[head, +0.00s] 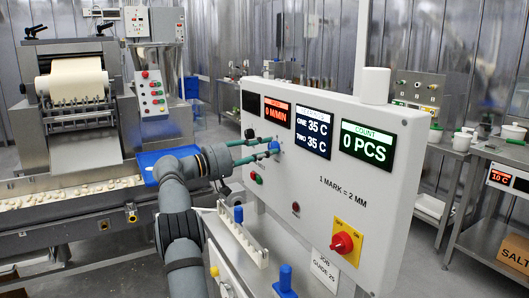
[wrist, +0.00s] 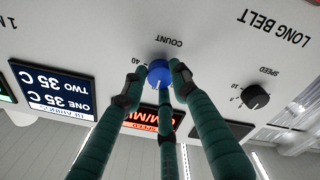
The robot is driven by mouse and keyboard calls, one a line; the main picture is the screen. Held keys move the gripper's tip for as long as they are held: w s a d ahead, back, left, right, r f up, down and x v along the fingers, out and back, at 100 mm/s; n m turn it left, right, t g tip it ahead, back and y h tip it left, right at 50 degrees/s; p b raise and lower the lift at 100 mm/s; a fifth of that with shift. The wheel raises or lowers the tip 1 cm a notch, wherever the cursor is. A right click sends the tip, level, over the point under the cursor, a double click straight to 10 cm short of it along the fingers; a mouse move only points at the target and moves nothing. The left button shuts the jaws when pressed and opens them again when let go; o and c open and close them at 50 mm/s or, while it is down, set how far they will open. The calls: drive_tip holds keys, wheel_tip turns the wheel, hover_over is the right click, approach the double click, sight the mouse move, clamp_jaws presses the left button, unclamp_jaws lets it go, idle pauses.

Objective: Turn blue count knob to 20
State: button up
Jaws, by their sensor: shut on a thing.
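The blue count knob (wrist: 159,74) is on the white panel under the upside-down word COUNT in the wrist view, with the mark 40 beside it. A pale pointer line on it faces the lower edge of that picture. My gripper (wrist: 156,80) has its green fingers around the knob, shut on it. In the head view my gripper (head: 262,148) reaches the panel from the left, and the blue knob (head: 274,146) shows at its fingertips. The green count display (head: 367,147) reads 0 PCS. Other scale marks are hidden by the fingers.
A black speed knob (wrist: 256,96) is beside the count knob. The white panel (head: 330,205) also carries a red and yellow switch (head: 347,243). A red speed display (head: 277,112) reads 0 M/MIN. A pasta machine (head: 75,110) stands at the left.

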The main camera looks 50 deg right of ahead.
drive_tip(key=shift+s+f, duration=0.2)
drive_tip(key=shift+f, duration=0.1)
drive_tip(key=o, duration=1.1)
drive_tip(key=shift+r, duration=0.15)
drive_tip(key=shift+o, duration=0.2)
drive_tip(key=shift+w, duration=0.1)
drive_tip(key=v, duration=1.2)
drive_tip(key=shift+r, duration=0.1)
